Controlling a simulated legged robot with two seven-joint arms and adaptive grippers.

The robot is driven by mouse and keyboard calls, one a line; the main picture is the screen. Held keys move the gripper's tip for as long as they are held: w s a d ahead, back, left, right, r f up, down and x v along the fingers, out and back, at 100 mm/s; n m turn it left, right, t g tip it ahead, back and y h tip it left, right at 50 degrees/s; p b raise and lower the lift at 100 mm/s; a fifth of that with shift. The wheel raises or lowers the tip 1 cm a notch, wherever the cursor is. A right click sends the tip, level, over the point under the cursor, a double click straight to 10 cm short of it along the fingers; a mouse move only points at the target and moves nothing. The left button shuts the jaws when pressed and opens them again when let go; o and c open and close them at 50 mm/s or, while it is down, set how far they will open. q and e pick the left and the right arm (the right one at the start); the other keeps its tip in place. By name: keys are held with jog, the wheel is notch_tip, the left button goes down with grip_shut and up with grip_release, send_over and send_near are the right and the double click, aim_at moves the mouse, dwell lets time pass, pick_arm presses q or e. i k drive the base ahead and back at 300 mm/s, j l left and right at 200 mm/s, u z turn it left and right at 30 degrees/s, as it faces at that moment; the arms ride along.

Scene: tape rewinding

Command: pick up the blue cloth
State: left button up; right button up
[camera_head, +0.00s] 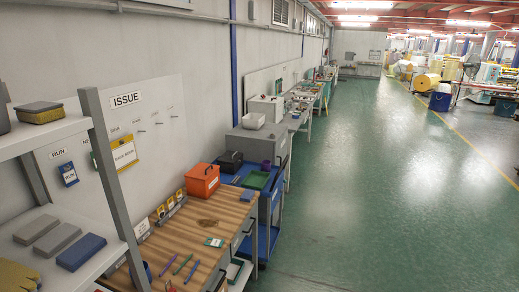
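A flat blue block-shaped piece (81,251), which looks like the blue cloth folded, lies on the lower shelf (105,266) at the lower left. Two grey pieces of similar shape, a nearer-centre one (57,239) and a farther-left one (36,229), lie beside it to the left. The blue piece sits near the shelf's right edge and is not covered by anything. Neither of my grippers shows in the head view.
A yellowish cloth or glove (18,275) lies on the same shelf. A grey upright post (112,185) rises at its right edge. A wooden bench (207,225) with pens and an orange box (202,181) stands beyond. The green floor (370,200) to the right is clear.

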aim_at(248, 196)
jog(key=i+l+z, duration=0.3)
jog(key=i, duration=0.65)
jog(key=i+z, duration=0.25)
jog(key=i, duration=0.75)
